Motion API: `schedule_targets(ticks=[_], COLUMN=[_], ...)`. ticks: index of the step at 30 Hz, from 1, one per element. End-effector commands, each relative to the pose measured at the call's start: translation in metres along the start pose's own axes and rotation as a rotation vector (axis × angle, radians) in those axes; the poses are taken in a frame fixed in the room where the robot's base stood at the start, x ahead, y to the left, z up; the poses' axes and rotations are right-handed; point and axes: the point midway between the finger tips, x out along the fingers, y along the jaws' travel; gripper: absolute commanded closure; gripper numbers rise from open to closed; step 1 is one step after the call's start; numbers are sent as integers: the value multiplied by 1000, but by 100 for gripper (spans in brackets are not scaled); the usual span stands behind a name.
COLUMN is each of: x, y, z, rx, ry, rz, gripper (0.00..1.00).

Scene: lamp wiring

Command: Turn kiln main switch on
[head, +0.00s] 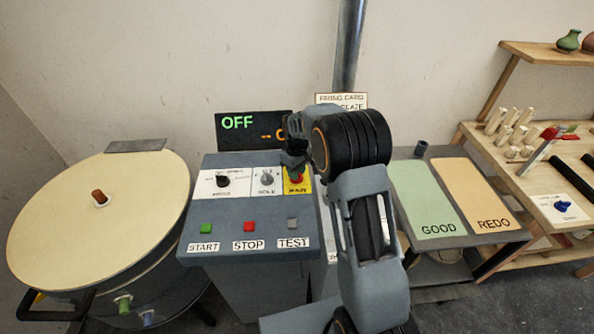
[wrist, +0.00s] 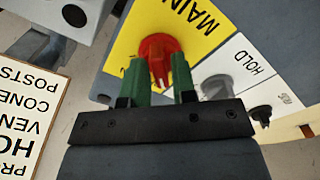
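The kiln main switch is a red rotary knob (wrist: 160,50) on a yellow plate (wrist: 124,37) marked MAIN. In the head view the red knob (head: 296,175) shows partly, at the right end of the control panel's upper row, with my arm close over it. My gripper (wrist: 160,66) has its two green fingers apart, one on each side of the knob. I cannot tell whether the fingers touch it. The display (head: 250,127) behind the panel reads OFF in green, and its right part is hidden by my arm.
A grey HOLD knob (wrist: 217,87) and a black knob (head: 223,180) sit in the same row. START (head: 206,228), STOP (head: 249,227) and TEST (head: 292,224) buttons are below. The round kiln lid (head: 70,215) is at left, GOOD (head: 436,205) and REDO (head: 484,200) areas at right.

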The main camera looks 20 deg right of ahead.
Motion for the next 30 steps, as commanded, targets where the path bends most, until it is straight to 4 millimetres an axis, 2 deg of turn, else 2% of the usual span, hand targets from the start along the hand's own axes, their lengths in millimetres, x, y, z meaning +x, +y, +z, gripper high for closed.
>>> schedule_targets(ticks=[1, 8, 20, 30], x=[0, 0, 0, 1], y=[0, 0, 0, 0], z=[0, 0, 0, 0], rx=[0, 0, 55, 321], ry=[0, 0, 1, 2], rz=[0, 0, 0, 1], gripper=[80, 100, 100, 100])
